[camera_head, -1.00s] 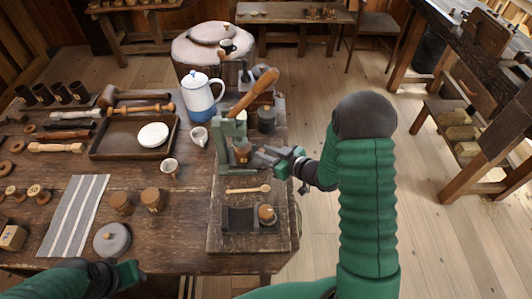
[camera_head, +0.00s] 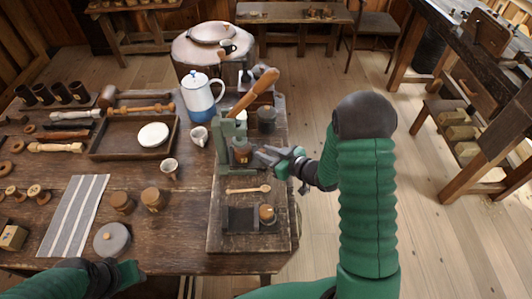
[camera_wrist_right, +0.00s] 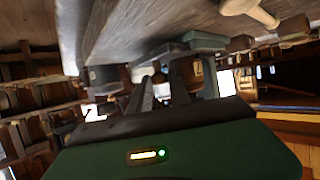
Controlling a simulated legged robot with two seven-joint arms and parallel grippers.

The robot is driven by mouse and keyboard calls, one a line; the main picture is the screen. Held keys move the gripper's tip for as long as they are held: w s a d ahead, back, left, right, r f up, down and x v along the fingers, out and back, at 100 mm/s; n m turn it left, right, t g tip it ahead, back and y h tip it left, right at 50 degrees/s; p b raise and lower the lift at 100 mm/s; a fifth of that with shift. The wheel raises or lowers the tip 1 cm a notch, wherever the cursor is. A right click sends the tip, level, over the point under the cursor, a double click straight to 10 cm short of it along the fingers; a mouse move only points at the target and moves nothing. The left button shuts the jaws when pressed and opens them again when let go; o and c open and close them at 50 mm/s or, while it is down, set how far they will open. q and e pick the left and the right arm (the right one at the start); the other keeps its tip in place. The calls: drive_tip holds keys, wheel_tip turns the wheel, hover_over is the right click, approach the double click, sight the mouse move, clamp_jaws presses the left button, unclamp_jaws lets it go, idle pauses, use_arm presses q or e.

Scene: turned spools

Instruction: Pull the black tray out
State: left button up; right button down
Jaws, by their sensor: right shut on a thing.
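My right gripper (camera_head: 264,155) reaches in from the right to a green upright stand (camera_head: 226,140) on the table's right side. Its fingers are shut on the edge of a small dark piece, which looks like the black tray (camera_head: 242,158), low at the stand. A brown turned piece (camera_head: 241,146) sits above it. In the right wrist view, the two dark fingers (camera_wrist_right: 164,88) point ahead under the board; what lies between them is too dark to make out. Part of my left gripper (camera_head: 130,273) shows low at the left, apart from these things; its fingers are unclear.
A wooden spoon (camera_head: 248,189) and a dark block (camera_head: 240,218) lie on the board in front of the stand. Open floor lies right of the table.

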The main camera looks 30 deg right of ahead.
drive_tip(key=s+d, duration=0.1)
drive_tip(key=d, duration=0.1)
drive_tip(key=s+d+p, duration=0.1)
drive_tip(key=d, duration=0.2)
drive_tip(key=s+d, duration=0.1)
drive_tip(key=d, duration=0.2)
drive_tip(key=shift+s+r+p, duration=0.1)
drive_tip(key=shift+s+p, duration=0.3)
drive_tip(key=shift+s+d, duration=0.1)
drive_tip(key=shift+d, duration=0.15)
drive_tip(key=c, duration=1.3)
unclamp_jaws()
drive_tip(key=shift+o, duration=0.2)
drive_tip(key=p+v, duration=0.1)
drive_tip(key=v, duration=1.5)
drive_tip(key=shift+s, duration=0.35)
